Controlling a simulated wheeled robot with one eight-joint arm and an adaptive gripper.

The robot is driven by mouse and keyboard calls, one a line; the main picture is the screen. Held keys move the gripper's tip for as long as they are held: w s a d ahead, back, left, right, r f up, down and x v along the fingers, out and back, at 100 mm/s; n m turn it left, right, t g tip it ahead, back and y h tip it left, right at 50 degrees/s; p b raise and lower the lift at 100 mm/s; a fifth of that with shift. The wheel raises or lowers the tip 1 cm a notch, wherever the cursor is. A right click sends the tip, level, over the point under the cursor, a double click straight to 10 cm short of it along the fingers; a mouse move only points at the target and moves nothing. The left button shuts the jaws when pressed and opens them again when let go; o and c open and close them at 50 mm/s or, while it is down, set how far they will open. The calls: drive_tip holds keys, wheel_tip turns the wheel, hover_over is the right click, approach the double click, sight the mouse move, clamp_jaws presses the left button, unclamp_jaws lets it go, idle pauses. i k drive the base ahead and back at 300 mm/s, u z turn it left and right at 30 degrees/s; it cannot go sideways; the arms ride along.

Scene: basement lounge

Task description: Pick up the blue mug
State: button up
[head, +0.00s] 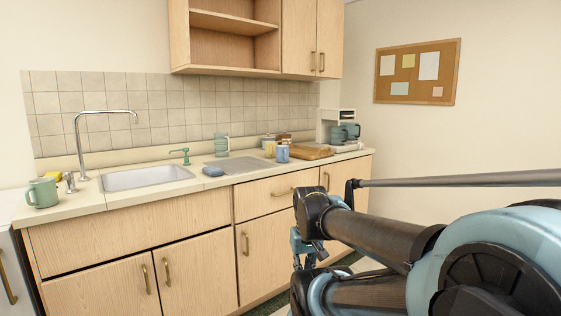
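The blue mug (283,154) stands upright on the counter, toward its right part, just left of a wooden board. A yellow mug (270,149) stands close beside it on the left. My gripper (304,262) hangs low in front of the cabinet doors, below and in front of the blue mug and well apart from it. Its fingers are small and partly hidden by my arm, so whether it is open or shut is unclear.
Shelves (232,22) hang above. The counter front near the blue mug is clear.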

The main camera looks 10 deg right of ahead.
sight(282, 151)
drive_tip(key=z, duration=0.05)
drive_tip(key=k, duration=1.05)
drive_tip(key=u, duration=0.2)
drive_tip(key=i, duration=1.85)
drive_tip(key=z, duration=0.65)
drive_tip(key=i, duration=0.3)
drive_tip(key=z, duration=0.25)
